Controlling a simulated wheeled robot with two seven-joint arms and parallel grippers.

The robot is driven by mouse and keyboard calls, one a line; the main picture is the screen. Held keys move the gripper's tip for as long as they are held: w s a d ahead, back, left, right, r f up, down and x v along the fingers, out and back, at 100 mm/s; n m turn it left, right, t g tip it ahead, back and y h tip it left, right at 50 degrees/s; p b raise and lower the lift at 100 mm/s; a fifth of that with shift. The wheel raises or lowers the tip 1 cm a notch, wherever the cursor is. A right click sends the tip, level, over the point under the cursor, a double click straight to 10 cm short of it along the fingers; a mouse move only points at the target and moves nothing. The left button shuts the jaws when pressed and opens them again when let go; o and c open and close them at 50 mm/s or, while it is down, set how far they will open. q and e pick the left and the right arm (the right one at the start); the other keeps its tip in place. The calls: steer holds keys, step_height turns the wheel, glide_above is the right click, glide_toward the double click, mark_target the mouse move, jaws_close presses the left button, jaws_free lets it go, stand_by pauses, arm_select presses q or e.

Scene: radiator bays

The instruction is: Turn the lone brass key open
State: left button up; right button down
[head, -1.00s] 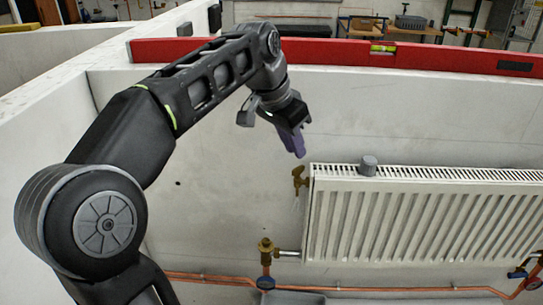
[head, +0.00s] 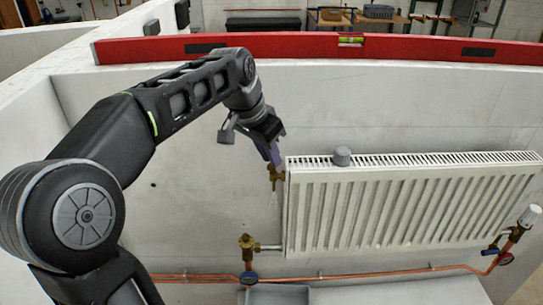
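The brass key (head: 276,176) sits at the upper left end of the white radiator (head: 335,215), just below its top edge. My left gripper (head: 274,161) points down at it from above, and its purple fingertips are at the key's top. I cannot tell whether they touch the key or stand around it. The fingers are seen almost edge-on, so the gap between them is hidden. A faint pale streak shows below the key. My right gripper is out of view.
A brass valve (head: 247,243) joins the radiator's lower left to copper pipe (head: 390,274). A white-capped valve (head: 529,217) is at the right. A grey cylinder (head: 342,156) stands on the radiator top. A red spirit level (head: 400,50) lies on the wall top. A grey tray (head: 275,296) is below.

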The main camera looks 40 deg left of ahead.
arm_select(q)
steer(key=shift+x, duration=0.75)
jaws_close()
